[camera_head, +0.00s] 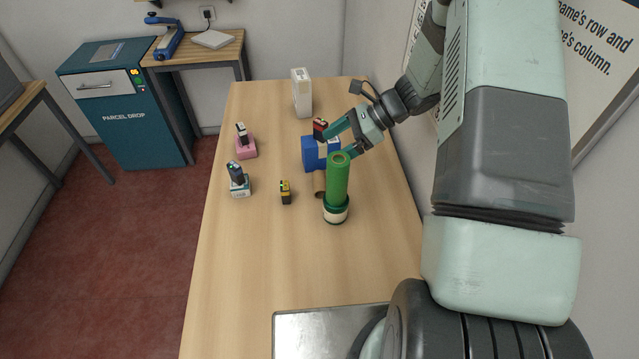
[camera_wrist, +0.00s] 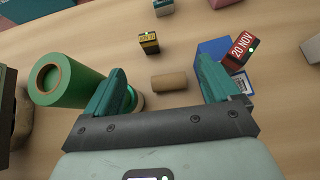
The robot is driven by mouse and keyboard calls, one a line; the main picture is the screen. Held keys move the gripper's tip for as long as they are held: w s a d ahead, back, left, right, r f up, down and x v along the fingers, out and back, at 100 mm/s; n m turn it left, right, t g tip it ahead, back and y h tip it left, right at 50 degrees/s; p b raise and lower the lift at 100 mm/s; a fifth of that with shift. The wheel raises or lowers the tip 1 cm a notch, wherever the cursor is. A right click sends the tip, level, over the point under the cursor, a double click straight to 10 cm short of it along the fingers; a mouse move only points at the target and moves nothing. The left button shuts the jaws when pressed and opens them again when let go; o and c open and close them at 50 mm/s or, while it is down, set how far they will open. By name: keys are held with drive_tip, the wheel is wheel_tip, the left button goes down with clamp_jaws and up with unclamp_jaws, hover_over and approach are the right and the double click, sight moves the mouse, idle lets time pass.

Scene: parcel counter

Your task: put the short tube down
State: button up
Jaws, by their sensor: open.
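A short brown tube (camera_wrist: 169,82) lies on its side on the wooden table in the wrist view, between and beyond my fingertips. In the head view the short tube (camera_head: 319,194) is a small brown patch, largely hidden by a tall green tube (camera_head: 337,180). My gripper (camera_head: 339,143) is open and empty above the table, with its fingers apart (camera_wrist: 160,72). No finger seems to touch the short tube.
The green tube stands upright on a cream and dark green jar (camera_head: 335,214). A blue box (camera_head: 310,154) with a red date block (camera_head: 320,127) is near my gripper. A yellow-black block (camera_head: 285,192) stands left of the short tube. The table's front left is clear.

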drive_tip(key=d+f+h, duration=0.1)
drive_tip(key=d, duration=0.1)
approach(319, 180)
drive_tip(key=x, duration=0.2)
drive_tip(key=shift+a+f, duration=0.15)
drive_tip(key=shift+a, duration=0.15)
drive_tip(key=x, duration=0.7)
drive_tip(key=shift+f, duration=0.25)
drive_tip(key=c, duration=0.8)
drive_tip(key=shift+r, duration=0.1)
